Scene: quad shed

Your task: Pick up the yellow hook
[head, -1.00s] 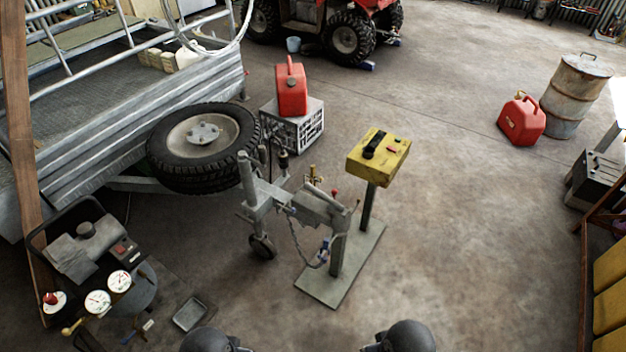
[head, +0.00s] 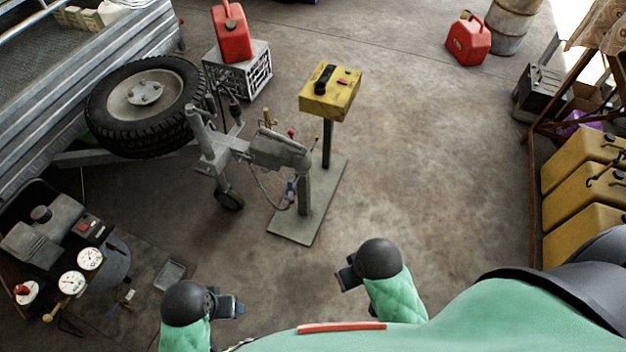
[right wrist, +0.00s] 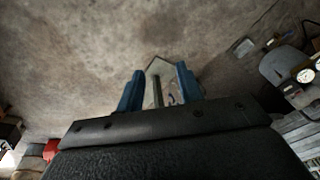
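I cannot make out a yellow hook in either view. Yellow things in the head view are a box (head: 331,92) with black and red controls on a post, and several yellow containers (head: 580,190) at the right edge. My right gripper (head: 347,273) is low in the middle of the head view, above bare floor. In the right wrist view its blue fingers (right wrist: 158,70) are apart with nothing held between them; the stand's base plate (right wrist: 159,68) shows beyond. My left gripper (head: 230,305) is at the lower left of the middle; its finger gap is too small to judge.
A grey trailer hitch (head: 250,150) with a jockey wheel stands ahead, beside a spare tyre (head: 147,92). A red can (head: 232,35) sits on a crate (head: 245,75). The floor right of the stand is clear.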

